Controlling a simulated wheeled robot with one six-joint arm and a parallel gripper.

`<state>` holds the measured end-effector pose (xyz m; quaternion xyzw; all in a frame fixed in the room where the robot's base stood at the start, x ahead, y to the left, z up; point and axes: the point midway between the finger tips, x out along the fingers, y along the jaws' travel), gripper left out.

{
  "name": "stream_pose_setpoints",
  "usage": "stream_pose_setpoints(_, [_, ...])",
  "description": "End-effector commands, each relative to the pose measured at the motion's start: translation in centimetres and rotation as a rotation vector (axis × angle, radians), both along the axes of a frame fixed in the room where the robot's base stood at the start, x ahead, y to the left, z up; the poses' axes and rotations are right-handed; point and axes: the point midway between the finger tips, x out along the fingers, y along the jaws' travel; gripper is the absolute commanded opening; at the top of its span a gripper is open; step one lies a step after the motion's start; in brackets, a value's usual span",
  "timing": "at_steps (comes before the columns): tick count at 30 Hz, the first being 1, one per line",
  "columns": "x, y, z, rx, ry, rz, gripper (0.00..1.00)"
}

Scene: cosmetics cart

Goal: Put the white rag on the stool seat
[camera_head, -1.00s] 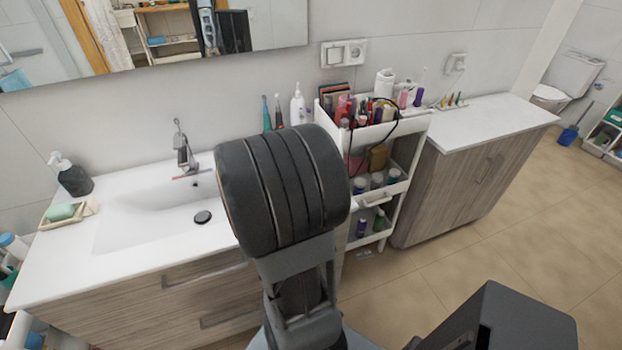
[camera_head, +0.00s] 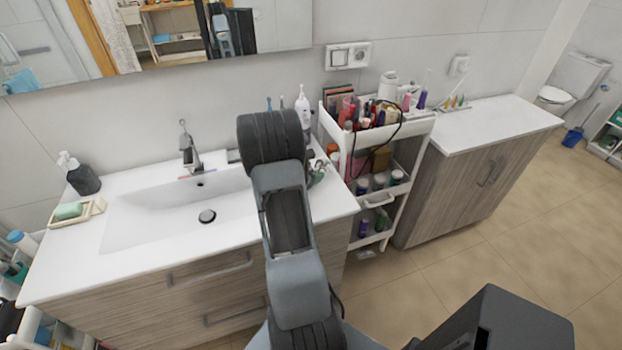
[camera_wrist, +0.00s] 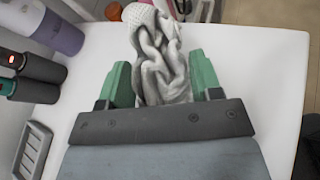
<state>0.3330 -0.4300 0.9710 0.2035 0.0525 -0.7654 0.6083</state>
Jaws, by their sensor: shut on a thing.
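The white rag (camera_wrist: 160,45) is bunched and folded between the two green fingers of my gripper (camera_wrist: 160,83) in the wrist view. My gripper is shut on it, and the rag extends beyond the fingertips. Below the rag is a flat white surface (camera_wrist: 255,75); I cannot tell whether the rag touches it. In the head view my arm hides most of the gripper, above the right end of the washbasin counter (camera_head: 325,205), and the rag cannot be made out. No stool can be identified in either view.
Dark cylinders (camera_wrist: 35,68), a purple bottle (camera_wrist: 62,32) and a grey ridged dish (camera_wrist: 33,150) lie left of my gripper in the wrist view. The white cart (camera_head: 335,125) full of cosmetics stands right of the counter. Open tiled floor (camera_head: 440,260) lies in front.

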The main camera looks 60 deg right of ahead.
Motion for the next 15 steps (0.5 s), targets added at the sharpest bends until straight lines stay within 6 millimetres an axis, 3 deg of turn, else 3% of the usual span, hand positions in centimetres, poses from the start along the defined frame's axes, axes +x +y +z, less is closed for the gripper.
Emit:
stream_pose_setpoints(6, [0.0,0.0,-2.5,0.003,0.004,0.001,0.37])
stream_pose_setpoints(15, [0.1,0.0,-3.1,0.0,0.001,0.001,0.37])
